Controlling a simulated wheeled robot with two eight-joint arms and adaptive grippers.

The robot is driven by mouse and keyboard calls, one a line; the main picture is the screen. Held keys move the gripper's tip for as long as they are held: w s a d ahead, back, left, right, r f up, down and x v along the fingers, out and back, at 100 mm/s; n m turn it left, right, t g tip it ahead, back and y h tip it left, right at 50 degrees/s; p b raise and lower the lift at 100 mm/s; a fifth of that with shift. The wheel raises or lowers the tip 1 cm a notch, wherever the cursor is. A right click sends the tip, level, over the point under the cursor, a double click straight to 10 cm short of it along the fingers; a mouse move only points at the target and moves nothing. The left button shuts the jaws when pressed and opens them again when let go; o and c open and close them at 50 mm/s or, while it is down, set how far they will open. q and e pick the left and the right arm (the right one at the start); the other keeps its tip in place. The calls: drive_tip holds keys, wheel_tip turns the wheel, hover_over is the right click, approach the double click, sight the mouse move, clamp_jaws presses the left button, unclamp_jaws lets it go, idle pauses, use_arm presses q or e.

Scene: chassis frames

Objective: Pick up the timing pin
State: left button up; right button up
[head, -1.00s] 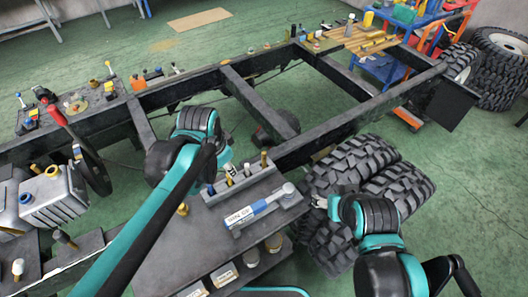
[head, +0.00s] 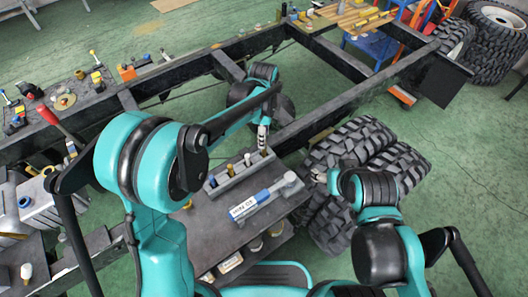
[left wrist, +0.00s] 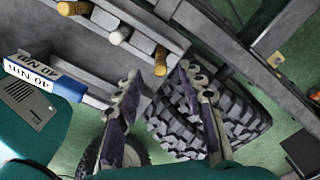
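Several short upright pins stand in a grey rack (head: 240,178) on the cart. No label tells me which is the timing pin. The brass-coloured pin at the rack's end (left wrist: 160,61) is closest to my left gripper (left wrist: 160,76). In the left wrist view a white-topped pin (left wrist: 118,37) and another brass-topped pin (left wrist: 75,8) stand along the same rack. My left gripper, also in the head view (head: 263,138), is open, its fingers pointing toward the rack's end pin, with nothing between them. My right gripper (head: 320,176) is beside the tyres; its fingers are too small to judge.
The dark chassis frame (head: 335,112) runs behind the rack. Stacked tyres (head: 365,160) stand to the right. Green floor is open beyond.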

sight(264, 151)
use_arm(q)
wheel_tip(264, 151, down, 4)
drive_tip(key=shift+d+f+b, duration=0.1)
drive_tip(key=shift+b, duration=0.75)
drive_tip(key=shift+c, duration=0.9)
clamp_jaws()
drive_tip(key=shift+r, duration=0.2)
